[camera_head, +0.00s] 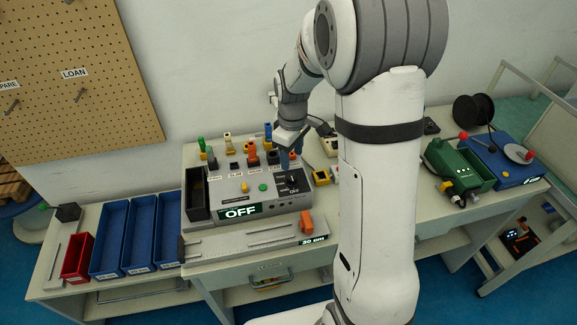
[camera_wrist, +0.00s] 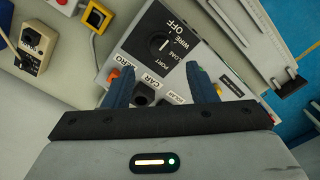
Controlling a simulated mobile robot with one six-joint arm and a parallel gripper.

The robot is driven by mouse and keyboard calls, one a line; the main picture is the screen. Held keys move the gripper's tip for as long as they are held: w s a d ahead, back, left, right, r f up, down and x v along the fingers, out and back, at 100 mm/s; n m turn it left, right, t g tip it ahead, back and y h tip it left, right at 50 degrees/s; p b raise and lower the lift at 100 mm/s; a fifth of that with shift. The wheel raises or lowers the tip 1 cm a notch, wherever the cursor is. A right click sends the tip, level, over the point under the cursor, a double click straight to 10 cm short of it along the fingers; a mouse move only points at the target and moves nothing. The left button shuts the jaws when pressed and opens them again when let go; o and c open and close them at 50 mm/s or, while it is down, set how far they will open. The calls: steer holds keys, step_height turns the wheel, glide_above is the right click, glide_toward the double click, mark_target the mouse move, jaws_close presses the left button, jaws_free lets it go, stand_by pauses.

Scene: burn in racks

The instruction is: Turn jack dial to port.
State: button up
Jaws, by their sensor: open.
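The grey test box (camera_head: 222,190) stands on the bench with a green-lit OFF display (camera_head: 240,211). Its black jack dial (camera_head: 292,180) is on the panel at the box's right end. In the wrist view the dial (camera_wrist: 158,44) is a round black knob with a pale mark, ringed by labels including OFF, WIRE and PORT. Which label the mark points to is too small to tell. My gripper (camera_wrist: 161,76) is open, its two blue fingers apart and empty, with the dial ahead of the gap. In the head view my gripper (camera_head: 288,150) is above the panel.
A yellow-framed black button (camera_wrist: 96,17) and a beige box with a knob (camera_wrist: 32,42) lie left in the wrist view. Coloured connectors (camera_head: 252,158) stand behind the box. Blue bins (camera_head: 110,238) and a red bin (camera_head: 77,256) are left; a green device (camera_head: 455,165) is right.

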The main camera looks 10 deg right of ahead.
mark_target(291, 176)
step_height(291, 176, down, 8)
steer(key=shift+r+p, duration=0.15)
steer(key=shift+p, duration=0.35)
steer(key=shift+c, duration=0.4)
steer(key=c, duration=0.9)
